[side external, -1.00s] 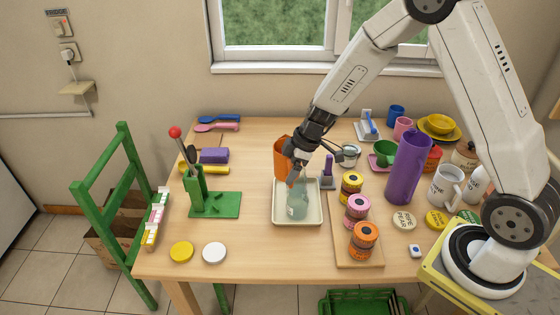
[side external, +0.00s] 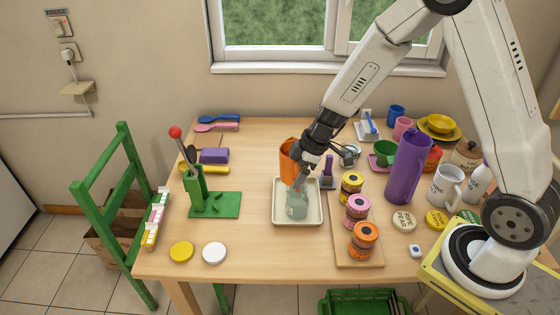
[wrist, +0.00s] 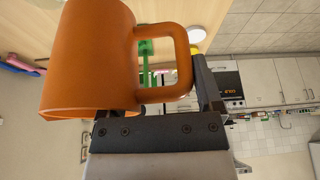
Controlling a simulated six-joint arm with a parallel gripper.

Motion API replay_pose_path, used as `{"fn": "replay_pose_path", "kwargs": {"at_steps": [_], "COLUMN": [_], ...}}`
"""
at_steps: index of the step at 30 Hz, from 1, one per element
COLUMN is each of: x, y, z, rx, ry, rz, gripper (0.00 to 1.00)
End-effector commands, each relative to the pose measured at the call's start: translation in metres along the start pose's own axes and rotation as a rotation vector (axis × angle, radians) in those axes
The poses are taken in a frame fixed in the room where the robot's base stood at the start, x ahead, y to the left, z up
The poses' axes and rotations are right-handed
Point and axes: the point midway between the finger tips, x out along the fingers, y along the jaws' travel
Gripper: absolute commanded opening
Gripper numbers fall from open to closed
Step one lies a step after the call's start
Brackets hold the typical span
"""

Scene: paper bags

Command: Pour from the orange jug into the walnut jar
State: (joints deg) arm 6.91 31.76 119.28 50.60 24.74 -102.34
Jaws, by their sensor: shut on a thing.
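The orange jug (side external: 288,162) is held above the table, at the back edge of the pale tray (side external: 283,220). My gripper (side external: 303,168) is shut on its handle; the wrist view shows the jug (wrist: 88,60) large, with its handle by the fingers (wrist: 175,108). The jug looks roughly upright in the side view, and its contents are hidden. A greenish glass jar (side external: 297,208) stands in the tray, just below and in front of the jug, its top partly hidden by my gripper. I cannot read a walnut label on it.
A purple pitcher (side external: 407,168) stands to the right. Yellow (side external: 182,252) and white (side external: 214,252) discs lie front left.

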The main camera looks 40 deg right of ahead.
Motion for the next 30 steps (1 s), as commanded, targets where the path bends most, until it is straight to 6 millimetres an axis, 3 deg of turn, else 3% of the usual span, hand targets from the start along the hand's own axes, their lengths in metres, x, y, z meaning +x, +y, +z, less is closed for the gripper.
{"fn": "replay_pose_path", "kwargs": {"at_steps": [6,12,30], "x": [-0.014,-0.019,-0.023], "y": [-0.025,-0.038,-0.032], "z": [0.01,0.017,0.016], "rx": [0.001,0.002,0.033], "ry": [0.002,0.001,-0.001], "rz": [-0.003,-0.004,-0.078], "gripper": [0.0,0.0,0.0]}}
